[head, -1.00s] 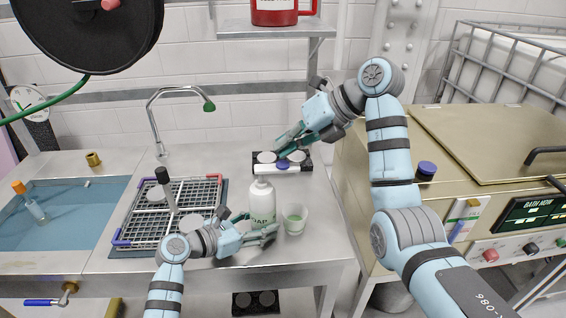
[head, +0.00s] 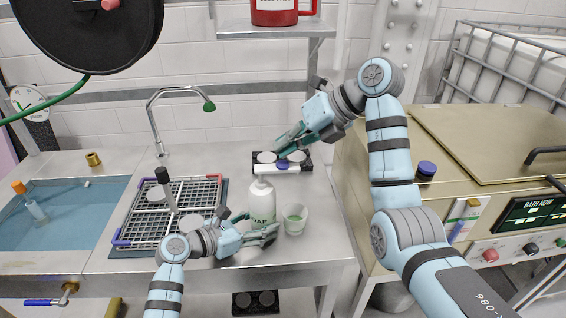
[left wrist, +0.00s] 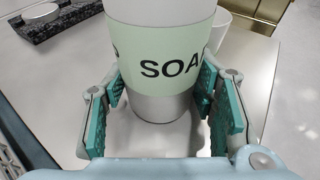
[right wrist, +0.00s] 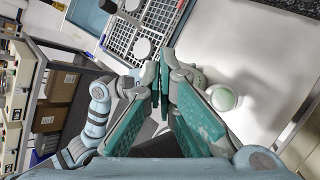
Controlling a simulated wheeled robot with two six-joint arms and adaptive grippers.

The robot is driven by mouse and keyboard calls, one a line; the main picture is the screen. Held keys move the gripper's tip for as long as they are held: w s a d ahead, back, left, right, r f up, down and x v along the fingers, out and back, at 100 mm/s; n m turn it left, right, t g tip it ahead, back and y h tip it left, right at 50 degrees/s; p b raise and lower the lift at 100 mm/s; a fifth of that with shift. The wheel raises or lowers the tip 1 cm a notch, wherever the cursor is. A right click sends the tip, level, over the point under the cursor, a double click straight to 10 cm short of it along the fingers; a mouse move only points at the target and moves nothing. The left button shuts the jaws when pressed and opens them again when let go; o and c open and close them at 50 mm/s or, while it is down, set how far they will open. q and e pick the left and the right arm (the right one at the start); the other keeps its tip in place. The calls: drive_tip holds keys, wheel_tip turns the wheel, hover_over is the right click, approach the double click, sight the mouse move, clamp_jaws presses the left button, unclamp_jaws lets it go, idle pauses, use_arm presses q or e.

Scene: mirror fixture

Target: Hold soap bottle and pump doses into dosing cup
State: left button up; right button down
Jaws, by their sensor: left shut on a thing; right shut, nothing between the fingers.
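The white soap bottle (head: 262,205) with a pale green SOAP label stands on the steel counter. My left gripper (left wrist: 163,100) has its green pads on both sides of the bottle's lower body, shut on it. The bottle's label and lower body also fill the left wrist view (left wrist: 160,60). The clear dosing cup (head: 295,218), with green liquid in it, stands just right of the bottle. It shows behind the bottle in the left wrist view (left wrist: 222,30). My right gripper (head: 281,152) is shut and empty, above and slightly right of the bottle's pump head (head: 263,169).
A dark holder with pale round discs (head: 267,157) sits behind the bottle. A wire rack (head: 205,192) and water-filled sink (head: 70,205) lie left, with a tap (head: 155,115). A gold-coloured bath machine (head: 480,160) stands right.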

sight(285, 161)
drive_tip(key=shift+f, duration=0.15)
drive_tip(key=shift+f, duration=0.3)
drive_tip(key=shift+f, duration=1)
idle(1.0)
drive_tip(key=shift+r, duration=1.4)
drive_tip(key=shift+r, duration=0.1)
drive_tip(key=shift+r, duration=2.45)
